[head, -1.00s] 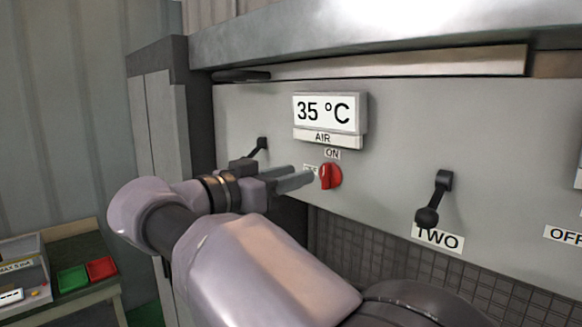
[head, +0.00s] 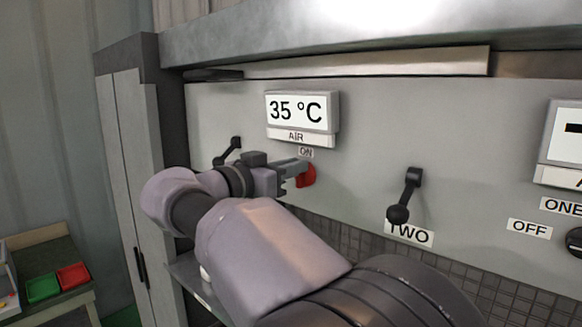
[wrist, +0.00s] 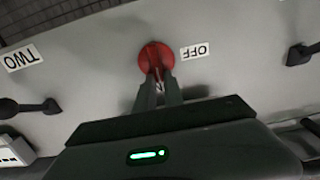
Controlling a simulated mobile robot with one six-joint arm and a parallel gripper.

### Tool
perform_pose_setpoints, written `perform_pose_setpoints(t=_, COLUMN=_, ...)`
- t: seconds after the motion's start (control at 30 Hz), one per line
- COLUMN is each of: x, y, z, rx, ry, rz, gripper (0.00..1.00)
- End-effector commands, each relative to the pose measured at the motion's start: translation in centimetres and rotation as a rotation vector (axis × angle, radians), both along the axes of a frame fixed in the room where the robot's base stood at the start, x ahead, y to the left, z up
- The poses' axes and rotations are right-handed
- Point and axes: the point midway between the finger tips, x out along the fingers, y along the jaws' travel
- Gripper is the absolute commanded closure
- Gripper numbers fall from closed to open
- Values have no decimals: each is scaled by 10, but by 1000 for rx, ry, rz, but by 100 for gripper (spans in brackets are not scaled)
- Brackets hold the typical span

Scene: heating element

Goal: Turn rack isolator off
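The rack isolator is a red rotary knob (head: 308,176) on the grey panel, below the AIR display. An ON label (head: 306,152) sits above it. In the wrist view, which is upside down, the red knob (wrist: 155,52) shows with an OFF label (wrist: 195,50) beside it. My gripper (head: 300,175) is at the knob. In the wrist view my gripper (wrist: 158,80) has its two fingers a little apart, with part of the knob between their tips. I cannot tell whether they press on it. The fingers hide part of the knob in the head view.
A black lever (head: 405,195) stands right of the knob, above a TWO label (head: 409,233). Another black lever (head: 228,151) is to the left, close to my arm. The 35 °C display (head: 301,112) juts out above the knob. A metal ledge (head: 330,35) overhangs the panel.

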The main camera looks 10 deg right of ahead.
Motion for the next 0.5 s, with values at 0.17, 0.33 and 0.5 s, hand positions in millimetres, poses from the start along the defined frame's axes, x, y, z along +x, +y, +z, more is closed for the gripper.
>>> perform_pose_setpoints(t=0.17, x=0, y=0, z=0, rx=-3, ry=4, rz=0, gripper=100)
perform_pose_setpoints(t=0.33, x=1, y=1, z=0, rx=-28, ry=38, rz=0, gripper=100)
perform_pose_setpoints(t=0.5, x=3, y=3, z=0, rx=-86, ry=118, rz=-1, gripper=100)
